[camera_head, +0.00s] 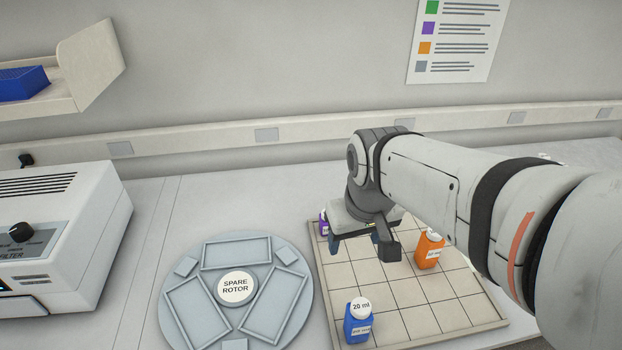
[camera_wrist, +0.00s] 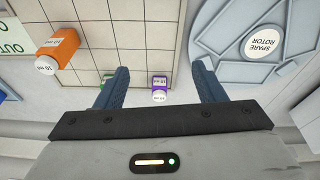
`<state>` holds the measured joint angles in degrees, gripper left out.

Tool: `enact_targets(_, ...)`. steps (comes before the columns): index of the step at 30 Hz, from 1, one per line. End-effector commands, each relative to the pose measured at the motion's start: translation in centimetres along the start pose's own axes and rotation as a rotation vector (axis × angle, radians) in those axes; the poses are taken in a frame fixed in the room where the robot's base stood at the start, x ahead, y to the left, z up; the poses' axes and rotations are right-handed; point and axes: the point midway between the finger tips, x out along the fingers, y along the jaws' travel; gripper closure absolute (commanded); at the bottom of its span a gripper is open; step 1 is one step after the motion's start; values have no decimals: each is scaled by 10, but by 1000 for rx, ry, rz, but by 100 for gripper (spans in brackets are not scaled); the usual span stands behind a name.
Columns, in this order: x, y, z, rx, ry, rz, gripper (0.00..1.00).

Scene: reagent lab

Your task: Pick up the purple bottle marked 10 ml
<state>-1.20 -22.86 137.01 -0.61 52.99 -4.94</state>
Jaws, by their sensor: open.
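The purple bottle (camera_head: 323,223) with a white cap stands at the far left corner of the gridded tray (camera_head: 460,327) in the head view, partly hidden by my gripper. In the wrist view the purple bottle (camera_wrist: 160,82) shows between my two fingers, near the tray's edge, its cap toward the camera; the print on it is too small to read surely. My gripper (camera_head: 362,246) is open and empty above the tray, to the right of the bottle in the head view. Both blue fingers of my gripper (camera_wrist: 160,70) show apart in the wrist view, not touching the bottle.
A blue bottle (camera_head: 358,328) marked 20 ml stands at the tray's front left. An orange bottle (camera_head: 429,254) stands behind my arm's side; it also shows in the wrist view (camera_wrist: 62,48). A round spare rotor (camera_head: 180,275) lies left of the tray. A white machine (camera_head: 70,230) stands far left.

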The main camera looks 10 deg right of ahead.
Motion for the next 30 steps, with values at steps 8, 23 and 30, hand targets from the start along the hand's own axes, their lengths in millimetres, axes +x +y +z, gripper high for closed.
enact_targets(8,46,10,-87,-293,-104,-29,21)
enact_targets(23,131,22,-174,-638,-204,-99,21)
enact_targets(30,154,20,-172,-651,-208,-102,21)
